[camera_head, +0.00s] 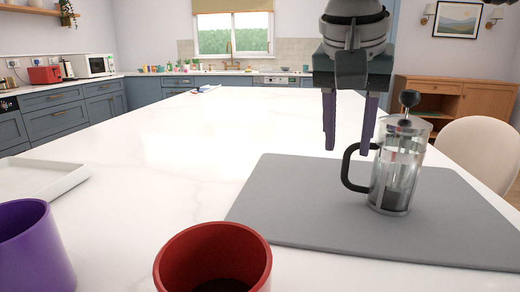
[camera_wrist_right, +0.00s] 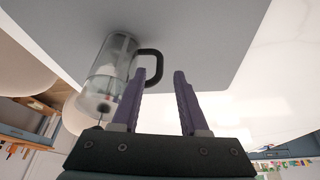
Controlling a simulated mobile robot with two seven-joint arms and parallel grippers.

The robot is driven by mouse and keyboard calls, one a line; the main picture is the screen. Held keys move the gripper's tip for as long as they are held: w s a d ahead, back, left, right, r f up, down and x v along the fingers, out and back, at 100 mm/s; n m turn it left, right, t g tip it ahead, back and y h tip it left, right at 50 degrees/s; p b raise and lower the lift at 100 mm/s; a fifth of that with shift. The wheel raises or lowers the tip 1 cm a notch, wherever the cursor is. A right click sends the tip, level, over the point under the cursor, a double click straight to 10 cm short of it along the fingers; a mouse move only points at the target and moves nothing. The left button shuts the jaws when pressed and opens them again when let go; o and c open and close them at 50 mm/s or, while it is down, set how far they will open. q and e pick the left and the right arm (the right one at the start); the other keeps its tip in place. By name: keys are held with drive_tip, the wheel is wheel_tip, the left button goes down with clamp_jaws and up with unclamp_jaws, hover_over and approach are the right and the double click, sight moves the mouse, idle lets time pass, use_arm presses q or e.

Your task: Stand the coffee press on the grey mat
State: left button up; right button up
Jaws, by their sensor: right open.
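The coffee press (camera_head: 398,165) is a clear glass cylinder with a metal frame, a black plunger knob and a black handle on its left. It stands upright on the grey mat (camera_head: 300,215), towards the mat's right part. My right gripper (camera_head: 347,150) is open and empty, pointing down just left of the press and above its handle. In the right wrist view the press (camera_wrist_right: 112,75) and its handle show beside the open purple fingers (camera_wrist_right: 165,75), with the mat (camera_wrist_right: 205,35) beyond. My left gripper is in neither view.
A red cup (camera_head: 213,258) stands at the front of the white counter and a purple cup (camera_head: 33,245) at the front left. A white tray (camera_head: 70,182) lies at the left edge. The middle of the counter is clear. A pale chair (camera_head: 480,150) stands at the right.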

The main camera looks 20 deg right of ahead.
drive_tip(key=v, duration=0.7)
drive_tip(key=shift+r, duration=0.15)
